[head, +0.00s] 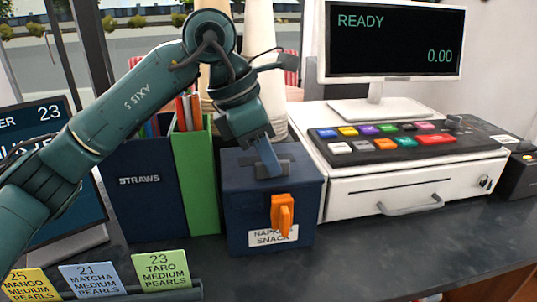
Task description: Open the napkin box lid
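The napkin box (236,215) is a dark blue box on the counter, with a white label (262,238) low on its front. Its lid (304,172) looks closed, lying flat on top. An orange piece (283,214) sticks out at the front face and partly covers the label. My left gripper (268,162) comes down from above with a grey-blue finger at the top of the lid. It appears to touch the lid there. I see only one finger clearly, so its opening is hidden. My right gripper is not in view.
A green holder (196,180) and a blue STRAWS box (138,205) stand close on the left. A white cash register (400,180) stands close on the right, below a READY screen (395,45). Stacked cups (260,40) are behind.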

